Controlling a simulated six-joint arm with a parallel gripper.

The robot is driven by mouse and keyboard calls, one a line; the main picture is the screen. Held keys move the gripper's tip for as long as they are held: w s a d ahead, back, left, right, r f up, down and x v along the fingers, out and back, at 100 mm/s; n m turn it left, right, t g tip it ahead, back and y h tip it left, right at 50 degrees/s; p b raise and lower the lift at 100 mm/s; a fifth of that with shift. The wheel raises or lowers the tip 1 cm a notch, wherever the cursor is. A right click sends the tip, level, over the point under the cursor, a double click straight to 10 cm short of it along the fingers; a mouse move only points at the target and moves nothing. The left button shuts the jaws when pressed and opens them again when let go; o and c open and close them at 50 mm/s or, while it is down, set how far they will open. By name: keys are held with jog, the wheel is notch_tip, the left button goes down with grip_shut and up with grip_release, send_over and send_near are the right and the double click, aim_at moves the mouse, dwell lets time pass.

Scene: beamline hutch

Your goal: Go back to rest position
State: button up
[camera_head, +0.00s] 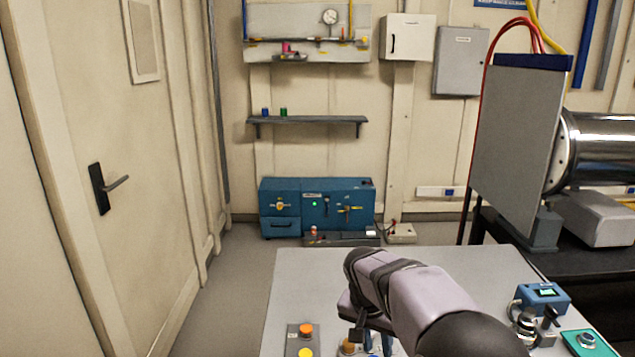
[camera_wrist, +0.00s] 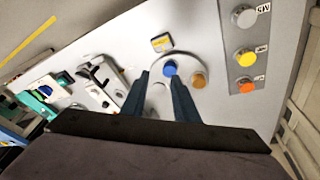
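My gripper (camera_wrist: 160,80) points down at the grey table (camera_head: 300,270). Past the fingertips, in the wrist view, a round pale plate (camera_wrist: 187,62) bears a blue knob (camera_wrist: 170,68) and an orange-brown knob (camera_wrist: 198,80). The blue knob appears between the fingertips; I cannot tell whether they touch it. In the head view the gripper (camera_head: 372,340) is partly hidden under my arm, and the orange-brown knob (camera_head: 348,347) shows beside it.
A button panel (camera_head: 291,342) has orange and yellow buttons; the wrist view adds a grey button (camera_wrist: 243,16). A blue display box (camera_head: 543,298) and a teal pad (camera_head: 588,343) are at right. An upright grey plate (camera_head: 520,140) stands behind. The table's back left is clear.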

jog(key=s+f+n+g+y+p, duration=0.1)
jog(key=s+f+n, duration=0.1)
jog(key=s, duration=1)
jog(key=s+d+f+n+g+y+p, duration=0.1)
jog(key=s+n, duration=0.3)
jog(key=s, duration=0.9)
jog(key=shift+s+d+f, duration=0.15)
jog(key=shift+d+f, duration=0.1)
jog(key=shift+f, duration=0.45)
